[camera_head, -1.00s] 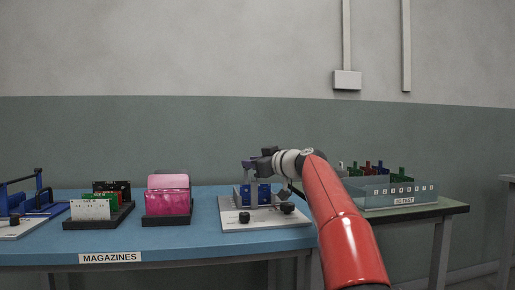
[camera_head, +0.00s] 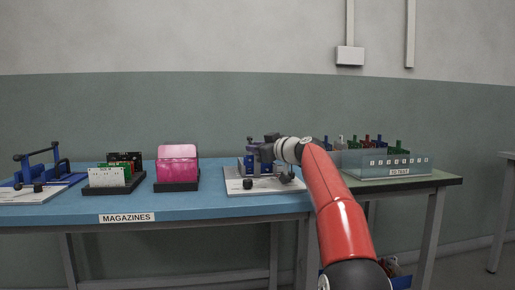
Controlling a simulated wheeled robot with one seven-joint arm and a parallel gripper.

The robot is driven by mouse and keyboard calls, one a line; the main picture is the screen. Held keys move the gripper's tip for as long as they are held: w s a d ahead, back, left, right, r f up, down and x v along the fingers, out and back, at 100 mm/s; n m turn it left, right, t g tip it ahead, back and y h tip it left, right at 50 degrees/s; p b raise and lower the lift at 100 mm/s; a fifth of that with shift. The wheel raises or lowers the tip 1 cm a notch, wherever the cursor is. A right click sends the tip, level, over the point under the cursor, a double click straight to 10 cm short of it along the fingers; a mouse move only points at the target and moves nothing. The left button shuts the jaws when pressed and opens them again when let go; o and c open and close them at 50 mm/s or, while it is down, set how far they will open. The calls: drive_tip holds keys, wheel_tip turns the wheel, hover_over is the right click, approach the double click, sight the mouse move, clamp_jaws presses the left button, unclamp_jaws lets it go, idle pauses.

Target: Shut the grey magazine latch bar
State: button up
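The middle fixture has a white base plate (camera_head: 258,190), and on it stands a small magazine with blue parts (camera_head: 250,163) and grey upright parts. The grey latch bar cannot be told apart clearly, as my gripper and wrist cover the top and right of the magazine. My gripper (camera_head: 262,150) is dark, points left and sits right at the top of the magazine. Whether it touches the bar cannot be told. Its fingers are too small and dark to tell open from shut.
On the blue table (camera_head: 210,208), a pink card rack (camera_head: 177,166), a rack of boards (camera_head: 107,176) and a blue magazine with a black bar (camera_head: 40,166) stand to the left.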

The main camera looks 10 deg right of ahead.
drive_tip(key=o, duration=0.5)
drive_tip(key=shift+a+f, duration=0.1)
drive_tip(key=shift+a, duration=0.3)
drive_tip(key=shift+d, duration=0.1)
drive_tip(key=shift+s+d, duration=0.1)
drive_tip(key=shift+s, duration=0.1)
drive_tip(key=b+v, duration=0.2)
drive_tip(key=v, duration=0.5)
drive_tip(key=shift+s+d, duration=0.1)
drive_tip(key=shift+s, duration=0.05)
drive_tip(key=shift+s, duration=0.1)
